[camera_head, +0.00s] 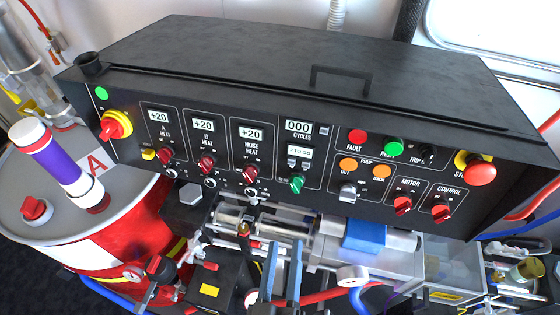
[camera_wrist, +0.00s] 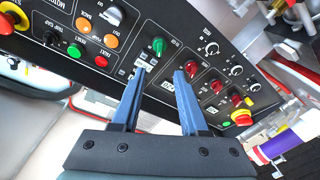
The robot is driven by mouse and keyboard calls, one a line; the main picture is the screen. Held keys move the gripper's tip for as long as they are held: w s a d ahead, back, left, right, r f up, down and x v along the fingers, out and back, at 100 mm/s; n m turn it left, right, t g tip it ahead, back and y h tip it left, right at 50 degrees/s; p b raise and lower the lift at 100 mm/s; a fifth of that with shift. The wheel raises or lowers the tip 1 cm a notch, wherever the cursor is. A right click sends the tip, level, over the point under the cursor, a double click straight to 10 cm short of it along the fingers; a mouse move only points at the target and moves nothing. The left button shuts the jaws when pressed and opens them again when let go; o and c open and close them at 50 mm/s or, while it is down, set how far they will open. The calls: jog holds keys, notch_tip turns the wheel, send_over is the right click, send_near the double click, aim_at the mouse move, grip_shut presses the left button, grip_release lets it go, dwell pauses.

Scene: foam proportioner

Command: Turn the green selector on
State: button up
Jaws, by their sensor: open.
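The green selector (camera_head: 297,183) is a small knob low in the CYCLES section of the black control panel (camera_head: 330,190), below the counter display. It also shows in the wrist view (camera_wrist: 158,46), where it lies just beyond and between the two blue fingertips. My gripper (camera_head: 285,250) is open and empty, below and in front of the panel in the head view. In the wrist view my gripper (camera_wrist: 160,74) has its fingers apart and pointing at the panel. No contact with the selector is visible.
Red selectors (camera_head: 207,163) sit left of the green one, and a grey selector (camera_head: 347,192) sits right. A red stop button (camera_head: 481,173) is at the far right. Metal cylinders and a blue block (camera_head: 364,236) lie below the panel. A red drum (camera_head: 110,235) stands left.

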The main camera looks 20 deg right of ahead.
aim_at(293, 188)
jog(key=p+x, duration=0.1)
jog(key=x, duration=0.3)
jog(key=p+x, duration=0.1)
jog(key=x, duration=0.2)
jog(key=p+x, duration=0.1)
jog(key=x, duration=0.3)
jog(key=shift+w+d+r+p, duration=0.15)
jog(key=shift+w+r+p, duration=0.1)
jog(key=shift+p, duration=0.15)
jog(key=shift+w+d+f, duration=0.1)
jog(key=shift+w+d, duration=0.15)
jog(key=shift+w, duration=0.25)
grip_shut()
